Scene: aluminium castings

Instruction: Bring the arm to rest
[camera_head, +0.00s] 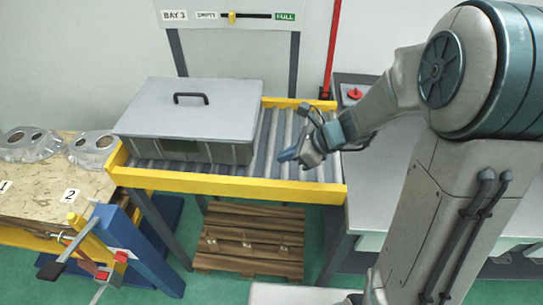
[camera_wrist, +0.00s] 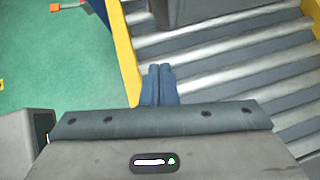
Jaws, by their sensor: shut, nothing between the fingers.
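My gripper (camera_head: 289,156) is above the right part of the roller conveyor, to the right of the lidded grey crate. In the wrist view its two blue fingers (camera_wrist: 158,70) are together and nothing is between them. Behind them in that view are the conveyor rollers (camera_wrist: 215,60) and the yellow side rail (camera_wrist: 124,55). My arm reaches in from the right side of the head view, bent at the elbow, and is apart from the crate.
The grey crate (camera_head: 188,108) with a black-handled lid stands on the conveyor's left part. A workbench (camera_head: 40,205) at left holds metal castings (camera_head: 92,148). A grey table (camera_head: 390,185) is at right. A wooden pallet (camera_head: 250,235) lies under the conveyor. A sign board (camera_head: 230,16) stands behind.

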